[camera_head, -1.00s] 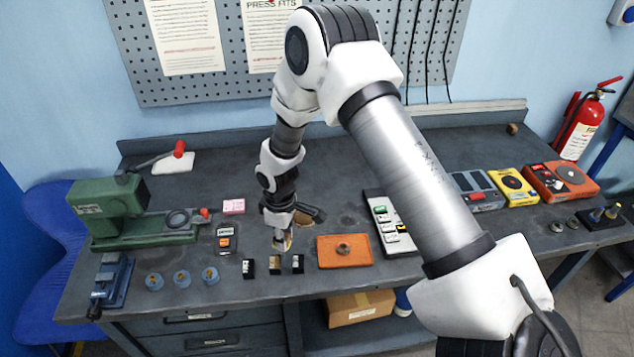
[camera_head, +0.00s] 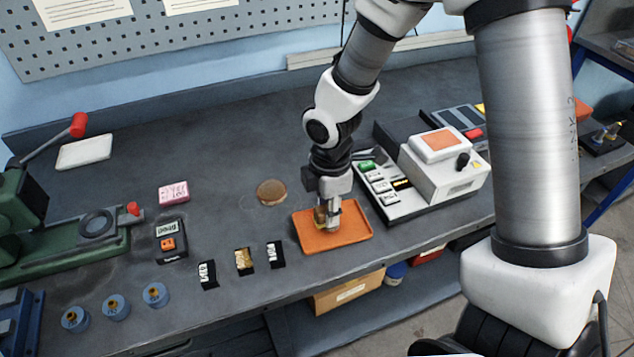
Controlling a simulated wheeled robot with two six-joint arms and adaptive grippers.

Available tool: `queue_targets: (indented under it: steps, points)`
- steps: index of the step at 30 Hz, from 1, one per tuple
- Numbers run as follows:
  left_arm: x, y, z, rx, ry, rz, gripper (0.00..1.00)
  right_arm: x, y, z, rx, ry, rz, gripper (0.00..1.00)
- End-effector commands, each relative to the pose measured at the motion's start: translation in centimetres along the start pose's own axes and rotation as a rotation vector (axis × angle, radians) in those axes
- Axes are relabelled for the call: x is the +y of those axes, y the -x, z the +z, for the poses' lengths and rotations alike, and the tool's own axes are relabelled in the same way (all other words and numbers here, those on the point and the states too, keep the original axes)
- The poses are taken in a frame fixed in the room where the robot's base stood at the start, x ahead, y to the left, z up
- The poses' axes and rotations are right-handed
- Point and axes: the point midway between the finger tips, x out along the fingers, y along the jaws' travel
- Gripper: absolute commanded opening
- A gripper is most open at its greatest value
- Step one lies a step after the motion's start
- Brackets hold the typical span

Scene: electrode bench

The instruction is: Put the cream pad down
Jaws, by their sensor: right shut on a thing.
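My right gripper (camera_head: 327,222) points down over the orange tray (camera_head: 359,229), near its middle. It is shut on a small cream-yellow piece (camera_head: 320,217), which I take to be the cream pad; the fingers hide most of it. I cannot tell whether the piece touches the tray or hangs just above it. The dark round part in the tray's middle is hidden behind the gripper. My left gripper is not in view.
Several small black holders (camera_head: 208,277) stand left of the tray. A round tan disc (camera_head: 271,192) and a pink block (camera_head: 173,192) lie behind. A white device with an orange top (camera_head: 446,165) and a keyed panel (camera_head: 391,203) stand close on the right.

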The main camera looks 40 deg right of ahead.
Motion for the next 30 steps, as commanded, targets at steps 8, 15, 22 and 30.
queue_targets:
  steps: [8,15,22,30]
  points:
    - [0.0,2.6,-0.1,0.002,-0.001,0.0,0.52,8.5,-0.3,1.8,0.0,-0.006,0.0,0.0]
    - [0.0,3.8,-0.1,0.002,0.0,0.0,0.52,13.9,-1.1,2.9,0.0,-0.004,0.0,0.0]
    - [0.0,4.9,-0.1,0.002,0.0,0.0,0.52,14.2,-4.2,3.0,-0.001,-0.002,-0.004,0.0]
    - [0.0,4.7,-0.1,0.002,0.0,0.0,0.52,14.3,-4.8,2.9,0.0,-0.002,0.0,0.0]
